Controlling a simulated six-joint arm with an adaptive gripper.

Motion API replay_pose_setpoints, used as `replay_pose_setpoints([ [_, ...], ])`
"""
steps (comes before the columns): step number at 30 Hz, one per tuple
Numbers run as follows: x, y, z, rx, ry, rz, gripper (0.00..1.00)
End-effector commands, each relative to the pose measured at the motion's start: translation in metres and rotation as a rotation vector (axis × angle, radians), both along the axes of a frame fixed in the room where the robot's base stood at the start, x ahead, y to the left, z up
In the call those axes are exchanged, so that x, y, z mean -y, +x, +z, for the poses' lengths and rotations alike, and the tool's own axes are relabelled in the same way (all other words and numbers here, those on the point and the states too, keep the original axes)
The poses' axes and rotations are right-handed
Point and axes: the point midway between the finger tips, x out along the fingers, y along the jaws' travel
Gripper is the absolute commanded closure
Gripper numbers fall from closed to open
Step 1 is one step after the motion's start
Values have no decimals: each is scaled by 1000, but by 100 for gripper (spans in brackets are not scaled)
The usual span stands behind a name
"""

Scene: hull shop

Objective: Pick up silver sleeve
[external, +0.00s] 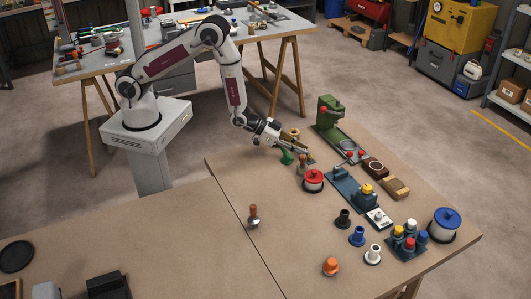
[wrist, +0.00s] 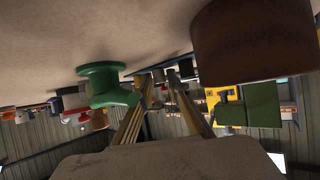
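I cannot make out a plain silver sleeve for certain. A small piece with a silver-grey base and a copper-brown top (external: 253,216) stands alone left of the table's middle. A small silver-grey part sits on a white plate (external: 379,219) further right. My gripper (external: 303,148) is low over the far left part of the table, beside a green spool (external: 287,157). In the wrist view my gripper (wrist: 160,78) has its two fingers apart with nothing clear between them. The green spool (wrist: 105,85) is left of the fingers there, and a large brown cylinder (wrist: 253,40) is close on the right.
A red-topped spool (external: 313,180) and a green press (external: 330,115) are near my gripper. Black (external: 343,218), blue (external: 357,236), white (external: 373,254) and orange (external: 330,266) flanged pieces stand towards the front. The table's left half is mostly clear.

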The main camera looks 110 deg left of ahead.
Motion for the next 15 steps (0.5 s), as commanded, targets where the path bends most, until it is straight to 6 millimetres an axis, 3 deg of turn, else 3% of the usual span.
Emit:
replay_pose_setpoints([
  [13,0,0,0,0,0,0,83],
  [14,0,0,0,0,0,0,86],
  [15,0,0,0,0,0,0,96],
])
